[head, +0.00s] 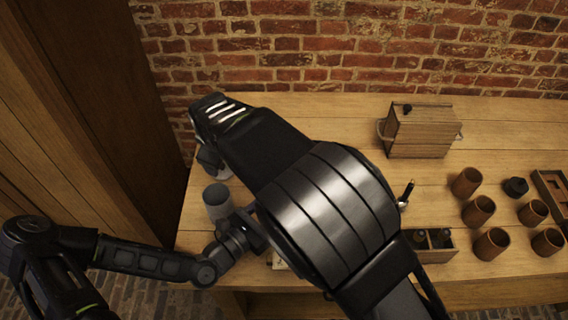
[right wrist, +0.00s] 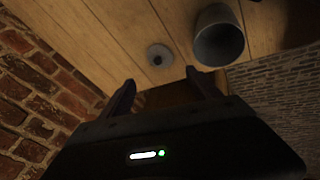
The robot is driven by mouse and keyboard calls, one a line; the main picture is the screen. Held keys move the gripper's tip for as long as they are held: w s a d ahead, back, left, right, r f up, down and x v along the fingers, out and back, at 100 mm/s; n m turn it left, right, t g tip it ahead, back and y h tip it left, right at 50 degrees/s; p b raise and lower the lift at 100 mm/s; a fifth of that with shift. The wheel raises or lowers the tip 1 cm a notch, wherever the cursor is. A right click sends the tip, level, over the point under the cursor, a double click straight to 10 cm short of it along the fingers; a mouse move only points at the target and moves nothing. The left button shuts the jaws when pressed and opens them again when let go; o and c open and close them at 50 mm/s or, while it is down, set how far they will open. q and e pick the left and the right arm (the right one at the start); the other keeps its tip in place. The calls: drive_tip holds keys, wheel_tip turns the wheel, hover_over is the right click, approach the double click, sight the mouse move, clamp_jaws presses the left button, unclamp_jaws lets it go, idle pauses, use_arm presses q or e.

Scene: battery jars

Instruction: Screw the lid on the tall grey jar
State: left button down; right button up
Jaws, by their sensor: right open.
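The tall grey jar (head: 217,200) stands near the left end of the table. In the right wrist view its open mouth (right wrist: 218,38) shows, with no lid on it. A round grey lid (right wrist: 159,55) with a dark centre lies on the table beside the jar. My right gripper (right wrist: 159,77) is open and empty, its fingertips on either side of the lid in the picture and apart from it. My left gripper (head: 242,230) is at the jar's lower right side; my right arm partly hides it, and whether its fingers grip the jar is unclear.
A wooden box with a handle (head: 421,130) stands at the back. Several brown cups (head: 467,182) and a small black jar (head: 516,186) stand at the right. A wooden tray (head: 437,252) holds dark items at the front. A brick wall (head: 340,45) runs behind the table.

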drive_tip(key=s+d+f+n+g, duration=0.1)
drive_tip(key=s+d+n+g, duration=0.25)
drive_tip(key=s+n, duration=0.3)
drive_tip(key=d+r+n, duration=0.1)
drive_tip(key=d+n, duration=0.1)
drive_tip(key=d, duration=0.2)
drive_tip(key=d+r+n+g+h, duration=0.1)
drive_tip(key=d+r+n, duration=0.1)
drive_tip(key=d, duration=0.2)
drive_tip(key=d+r+n, duration=0.2)
drive_tip(key=d, duration=0.2)
drive_tip(key=shift+s+r+g+h, duration=0.2)
drive_tip(key=shift+g+h, duration=0.05)
drive_tip(key=shift+h, duration=0.05)
drive_tip(key=shift+f, duration=0.1)
drive_tip(key=shift+f, duration=3.95)
drive_tip(key=shift+c, duration=0.2)
